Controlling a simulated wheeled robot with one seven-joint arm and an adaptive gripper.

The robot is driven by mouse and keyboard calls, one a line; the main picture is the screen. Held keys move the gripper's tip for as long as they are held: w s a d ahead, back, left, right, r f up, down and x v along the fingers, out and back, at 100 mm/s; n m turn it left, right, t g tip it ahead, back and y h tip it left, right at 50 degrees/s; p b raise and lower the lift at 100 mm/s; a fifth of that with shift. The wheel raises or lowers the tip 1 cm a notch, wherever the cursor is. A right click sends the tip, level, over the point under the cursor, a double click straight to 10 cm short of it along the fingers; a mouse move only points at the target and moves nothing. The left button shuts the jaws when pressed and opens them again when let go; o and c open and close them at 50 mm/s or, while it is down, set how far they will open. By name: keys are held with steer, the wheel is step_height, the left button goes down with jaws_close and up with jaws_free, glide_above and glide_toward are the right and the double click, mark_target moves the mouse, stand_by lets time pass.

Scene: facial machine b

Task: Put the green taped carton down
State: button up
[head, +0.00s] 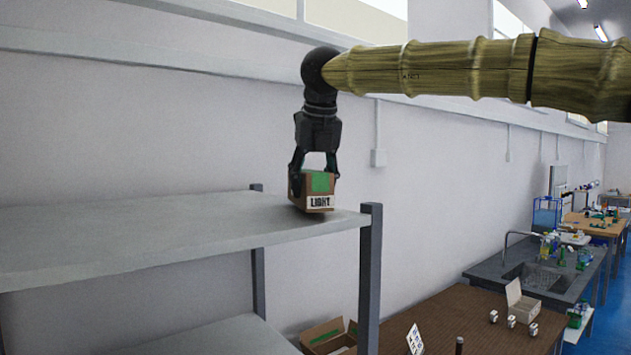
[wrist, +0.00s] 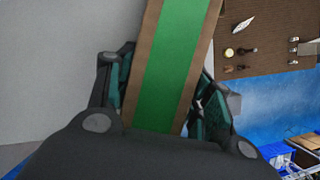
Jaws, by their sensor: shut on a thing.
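The green taped carton (head: 318,202) is a small brown box with green tape on top and a "LIGHT" label on its front. In the head view it is at the right end of the grey upper shelf (head: 150,235), close to the corner post. It looks slightly tilted; I cannot tell whether its base touches the shelf. My gripper (head: 314,177) points down and is shut on the carton, one finger on each side. In the wrist view the carton (wrist: 165,60) fills the middle between the fingers (wrist: 160,100), its green stripe facing the camera.
A dark post (head: 369,275) rises at the shelf's right corner. The shelf left of the carton is bare. Below right, a brown table (head: 465,315) holds an open box (head: 522,302) and small items. Another open carton (head: 328,336) is low beside the post.

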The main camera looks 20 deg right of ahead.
steer(key=shift+f, duration=0.6)
steer(key=shift+f, duration=0.1)
steer(key=o, duration=1.1)
steer(key=b+v, duration=0.3)
steer(key=v, duration=0.9)
steer(key=shift+s, duration=0.1)
